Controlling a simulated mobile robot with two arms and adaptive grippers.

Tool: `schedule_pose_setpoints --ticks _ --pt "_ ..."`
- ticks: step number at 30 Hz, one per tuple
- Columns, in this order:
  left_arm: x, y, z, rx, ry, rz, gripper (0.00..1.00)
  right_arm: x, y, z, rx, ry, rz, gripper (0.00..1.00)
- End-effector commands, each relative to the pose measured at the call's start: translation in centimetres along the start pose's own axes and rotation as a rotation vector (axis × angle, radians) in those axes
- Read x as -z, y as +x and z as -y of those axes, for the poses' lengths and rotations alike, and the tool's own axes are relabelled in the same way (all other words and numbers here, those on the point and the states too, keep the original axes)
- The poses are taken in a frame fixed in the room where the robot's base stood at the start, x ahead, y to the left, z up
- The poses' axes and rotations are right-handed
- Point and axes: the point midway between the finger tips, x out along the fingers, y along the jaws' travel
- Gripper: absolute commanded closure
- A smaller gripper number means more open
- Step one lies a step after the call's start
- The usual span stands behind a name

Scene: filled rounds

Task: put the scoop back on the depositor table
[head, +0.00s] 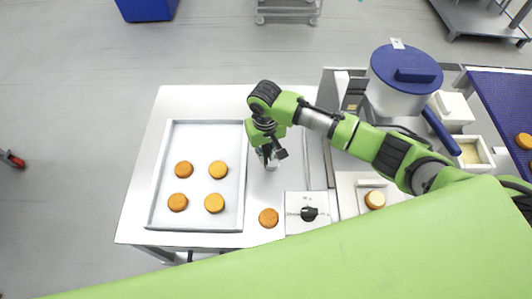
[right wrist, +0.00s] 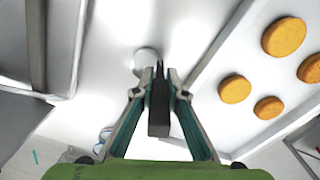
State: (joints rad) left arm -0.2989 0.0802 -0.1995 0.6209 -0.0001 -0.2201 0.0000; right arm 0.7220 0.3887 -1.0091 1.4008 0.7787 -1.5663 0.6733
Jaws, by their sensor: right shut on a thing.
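My right gripper (head: 273,155) is over the pale work table (head: 205,101), just right of the tray. In the right wrist view its fingertips (right wrist: 160,92) are shut on the scoop (right wrist: 158,118), whose dark handle lies between them. A round pale part, seemingly the scoop's bowl (right wrist: 146,58), shows just beyond the fingertips. In the head view the scoop (head: 282,153) is small and partly hidden by the gripper. I cannot tell whether it touches the table. The depositor (head: 402,95), with a white hopper and blue lid, stands to the right. My left gripper is out of view.
A shallow tray (head: 240,210) holds several round cakes. A single cake (head: 268,218) lies beside a dial box (head: 300,200). A topped cake (head: 375,200) is near the depositor. A bin (head: 488,152) and blue conveyor (head: 500,105) are at right.

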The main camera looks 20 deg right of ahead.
Motion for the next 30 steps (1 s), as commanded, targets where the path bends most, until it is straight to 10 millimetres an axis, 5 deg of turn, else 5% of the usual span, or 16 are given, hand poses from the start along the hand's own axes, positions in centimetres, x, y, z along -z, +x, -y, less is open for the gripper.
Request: schedule_pose_setpoints --ticks 8,9,11,23,30 --pt "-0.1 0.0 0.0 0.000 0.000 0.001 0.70 0.0 0.3 0.0 0.001 0.001 0.001 1.00" --pt "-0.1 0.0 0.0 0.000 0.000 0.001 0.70 0.0 0.3 0.0 0.000 0.001 0.001 0.82" --pt "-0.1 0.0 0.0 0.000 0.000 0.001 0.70 0.0 0.3 0.0 0.000 0.001 0.001 0.71" --pt "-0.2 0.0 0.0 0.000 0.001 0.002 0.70 0.0 -0.2 0.0 -0.001 -0.001 -0.001 0.71" --pt "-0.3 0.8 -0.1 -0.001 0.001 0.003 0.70 0.1 -4.0 0.0 0.001 -0.001 -0.004 0.71"
